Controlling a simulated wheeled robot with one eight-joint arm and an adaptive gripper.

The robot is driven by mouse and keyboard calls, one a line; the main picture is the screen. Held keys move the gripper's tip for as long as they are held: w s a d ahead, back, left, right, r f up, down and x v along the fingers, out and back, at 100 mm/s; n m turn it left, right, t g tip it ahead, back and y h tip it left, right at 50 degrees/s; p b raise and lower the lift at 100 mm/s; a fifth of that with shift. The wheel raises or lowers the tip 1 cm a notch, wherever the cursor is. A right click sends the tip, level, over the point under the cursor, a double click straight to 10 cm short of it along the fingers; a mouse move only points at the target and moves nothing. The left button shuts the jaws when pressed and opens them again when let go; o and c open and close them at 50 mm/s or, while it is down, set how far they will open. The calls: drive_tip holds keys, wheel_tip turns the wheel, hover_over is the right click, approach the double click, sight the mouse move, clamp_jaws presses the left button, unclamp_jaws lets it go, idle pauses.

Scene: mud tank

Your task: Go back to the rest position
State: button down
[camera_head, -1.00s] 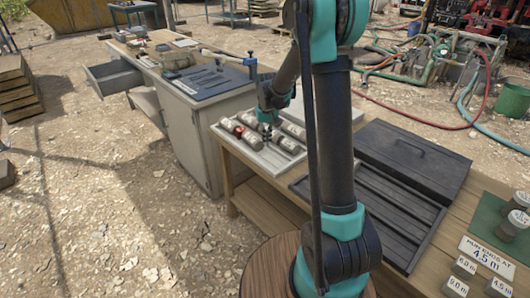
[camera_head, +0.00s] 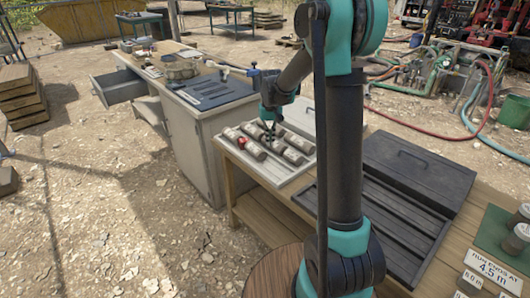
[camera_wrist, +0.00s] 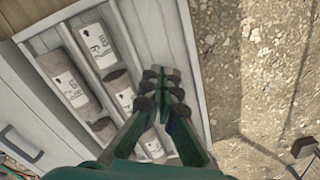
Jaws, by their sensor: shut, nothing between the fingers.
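My gripper (camera_head: 270,134) hangs over the pale sample tray (camera_head: 274,178) on the wooden table. In the wrist view its fingers (camera_wrist: 162,80) are together with nothing between them, above the tray's slotted floor. Several grey cylinders with white paper labels lie in the tray; one labelled cylinder (camera_wrist: 70,88) shows in the wrist view at the left. A red-ended cylinder (camera_head: 250,147) lies at the tray's left side in the head view. My fingers partly hide a cylinder below them in the wrist view.
A black grooved tray (camera_head: 385,222) and a black lidded case (camera_head: 418,170) are on the table to the right. A grey cabinet bench (camera_head: 200,150) with an open drawer (camera_head: 118,88) stands to the left. A sign (camera_head: 495,268) is at the lower right. Gravelly ground at left is open.

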drive_tip(key=s+d+f+t, duration=0.1)
drive_tip(key=s+d, duration=0.2)
drive_tip(key=s, duration=0.6)
drive_tip(key=s+d+f+t, duration=0.1)
drive_tip(key=s+d, duration=0.2)
drive_tip(key=s, duration=0.7)
drive_tip(key=s+d+f+m+t, duration=0.1)
drive_tip(key=s+d+f+t, duration=0.1)
drive_tip(key=s, duration=0.7)
drive_tip(key=shift+s+d, duration=0.3)
drive_tip(key=shift+d, duration=0.1)
